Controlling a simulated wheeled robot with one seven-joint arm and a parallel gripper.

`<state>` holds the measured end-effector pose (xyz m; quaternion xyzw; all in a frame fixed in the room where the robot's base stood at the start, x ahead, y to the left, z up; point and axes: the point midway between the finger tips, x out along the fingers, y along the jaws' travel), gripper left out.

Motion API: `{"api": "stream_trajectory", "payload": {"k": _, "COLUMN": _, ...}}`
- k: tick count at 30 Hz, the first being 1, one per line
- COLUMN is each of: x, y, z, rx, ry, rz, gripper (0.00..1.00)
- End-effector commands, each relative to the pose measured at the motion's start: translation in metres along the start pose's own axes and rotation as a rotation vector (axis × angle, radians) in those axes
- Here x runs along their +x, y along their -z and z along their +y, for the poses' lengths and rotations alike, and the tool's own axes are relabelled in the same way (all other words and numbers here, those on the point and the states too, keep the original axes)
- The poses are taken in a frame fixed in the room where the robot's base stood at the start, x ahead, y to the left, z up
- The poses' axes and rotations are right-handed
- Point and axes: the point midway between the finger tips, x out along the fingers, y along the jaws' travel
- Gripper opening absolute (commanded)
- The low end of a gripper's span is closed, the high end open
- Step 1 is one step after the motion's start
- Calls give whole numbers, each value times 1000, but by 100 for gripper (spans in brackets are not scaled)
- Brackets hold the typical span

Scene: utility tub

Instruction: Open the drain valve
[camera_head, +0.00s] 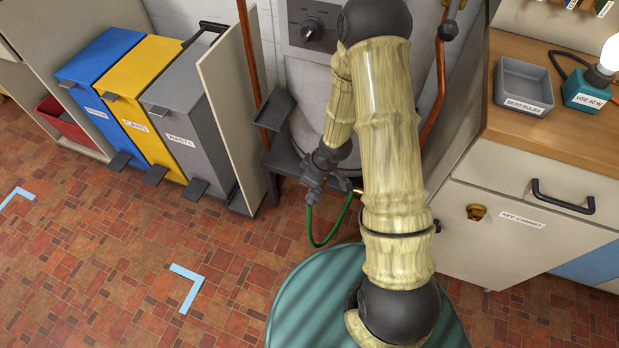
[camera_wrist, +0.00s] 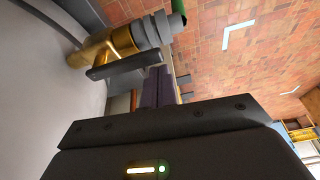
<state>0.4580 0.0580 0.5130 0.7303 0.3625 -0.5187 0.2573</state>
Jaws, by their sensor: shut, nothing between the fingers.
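The drain valve (camera_wrist: 98,50) is a brass fitting on a pale, rounded tank wall in the wrist view. A dark flat lever (camera_wrist: 124,67) extends from it to the right, roughly along the brass body. A grey ribbed coupling (camera_wrist: 152,30) joins the valve to a green hose (camera_wrist: 178,12). In the head view, the hose (camera_head: 331,238) hangs in a loop below my gripper (camera_head: 318,182), and the valve is mostly hidden. My gripper's dark fingers (camera_wrist: 160,75) are shut and empty, close to the lever's free end. I cannot tell whether they touch it.
The pale tank (camera_head: 305,95) stands on a dark stand (camera_head: 283,160) behind my arm. A panel (camera_head: 228,100) and bins (camera_head: 180,110) are to its left. A key cabinet (camera_head: 505,225) and wooden counter (camera_head: 560,135) stand to the right. The tiled floor at front left is clear.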

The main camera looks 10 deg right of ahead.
Motion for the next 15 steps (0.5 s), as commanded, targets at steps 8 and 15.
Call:
{"api": "stream_trajectory", "payload": {"k": 8, "x": -30, "y": 3, "z": 2, "rx": 2, "ry": 0, "rz": 0, "gripper": 0}}
{"api": "stream_trajectory", "payload": {"k": 15, "x": -58, "y": 4, "z": 4, "rx": 0, "ry": 0, "rz": 0, "gripper": 0}}
